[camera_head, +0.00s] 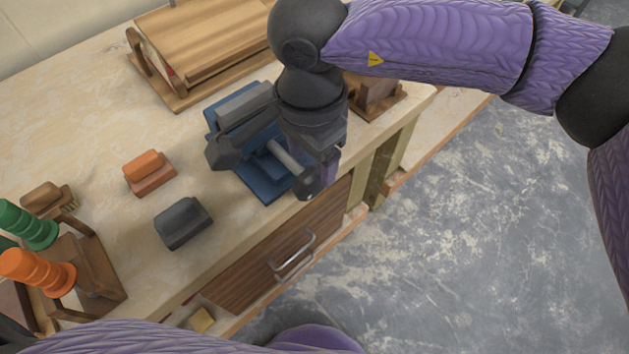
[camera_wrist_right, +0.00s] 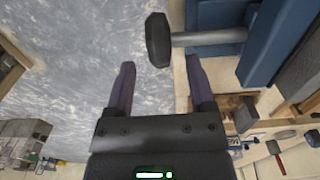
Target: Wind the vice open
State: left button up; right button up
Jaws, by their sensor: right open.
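The blue vice (camera_head: 258,172) stands on the bench near its front edge, with grey jaws on top. Its metal rod (camera_head: 287,157) points toward the front edge. In the right wrist view the rod (camera_wrist_right: 208,38) ends in a dark faceted knob (camera_wrist_right: 158,40). My right gripper (camera_head: 314,183) reaches down at the vice's front end and covers part of it. In the wrist view the right gripper (camera_wrist_right: 159,64) is open, with the knob showing between and just beyond its fingertips; I see no clear grip on it. My left gripper is out of view.
An orange block (camera_head: 149,175) and a dark grey block (camera_head: 183,222) lie left of the vice. A wooden rack (camera_head: 92,262) holds green and orange handled tools. A drawer handle (camera_head: 293,256) sticks out below the bench edge.

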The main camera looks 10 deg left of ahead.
aim_at(311, 171)
notch_tip(311, 171, down, 5)
jog(key=shift+r+b, duration=0.15)
jog(key=shift+b, duration=0.3)
grip_shut()
